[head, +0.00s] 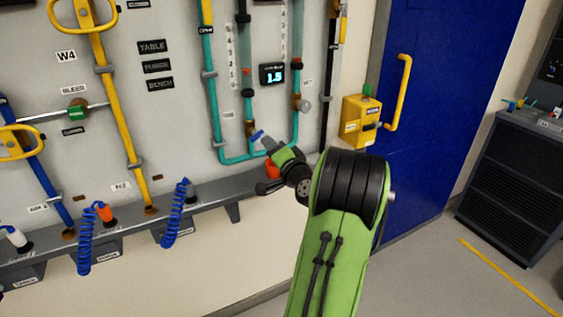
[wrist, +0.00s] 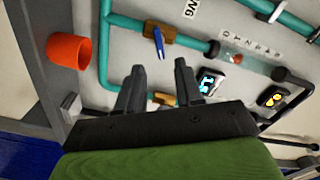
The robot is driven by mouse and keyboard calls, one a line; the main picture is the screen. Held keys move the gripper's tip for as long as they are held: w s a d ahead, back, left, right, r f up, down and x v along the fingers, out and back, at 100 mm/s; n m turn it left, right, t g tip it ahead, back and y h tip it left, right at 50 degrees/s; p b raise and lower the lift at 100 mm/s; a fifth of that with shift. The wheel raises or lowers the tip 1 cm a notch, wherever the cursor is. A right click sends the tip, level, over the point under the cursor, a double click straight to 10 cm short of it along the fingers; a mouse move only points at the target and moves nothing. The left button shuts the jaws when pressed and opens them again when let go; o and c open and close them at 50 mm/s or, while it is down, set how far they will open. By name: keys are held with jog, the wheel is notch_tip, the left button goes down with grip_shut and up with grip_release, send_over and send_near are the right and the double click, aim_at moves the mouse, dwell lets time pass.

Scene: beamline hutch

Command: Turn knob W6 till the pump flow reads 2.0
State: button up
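Knob W6 is a small blue lever (wrist: 158,42) on a brown valve body, with the label W6 (wrist: 190,8) beside it in the wrist view. In the head view its blue tip (head: 258,136) shows just beyond my gripper (head: 267,145). My gripper (wrist: 159,72) is open in the wrist view, its two dark fingers apart with nothing between them. The lever lies beyond the fingertips, roughly in line with the gap; I see no contact. The pump flow display (head: 273,75) reads 1.5; it also shows turned sideways in the wrist view (wrist: 208,84).
Teal pipes (head: 212,110) run around the valve. An orange cup (wrist: 68,50) stands near the gripper. Another brown valve (head: 296,100) is to the right. A yellow box (head: 361,120) is by the blue door (head: 440,70). A grey ledge (head: 215,190) runs below.

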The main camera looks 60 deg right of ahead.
jog(key=b+v, duration=0.1)
jog(key=v, duration=0.6)
jog(key=w+a+r+n+y+p, duration=0.1)
jog(key=w+a+n+y, duration=0.3)
jog(key=a, duration=0.3)
jog(key=w+a+r+n+y+p, duration=0.1)
jog(key=w+a+n+y+p, duration=0.15)
jog(key=w+a, duration=0.35)
jog(key=a+n+g+y+p, duration=0.2)
jog(key=a+n+g+y, duration=0.3)
jog(key=a, duration=1)
jog(key=s+a+r+n+g+h+p, duration=0.1)
jog(key=s+a+n+g+p, duration=0.1)
jog(key=s+a, duration=0.3)
jog(key=s+a+r+n+g+h+p, duration=0.1)
jog(key=s+a+n, duration=0.4)
jog(key=s, duration=0.9)
jog(key=shift+a+r+g+p, duration=0.5)
jog(key=shift+g+p, duration=0.4)
jog(key=shift+p, duration=0.1)
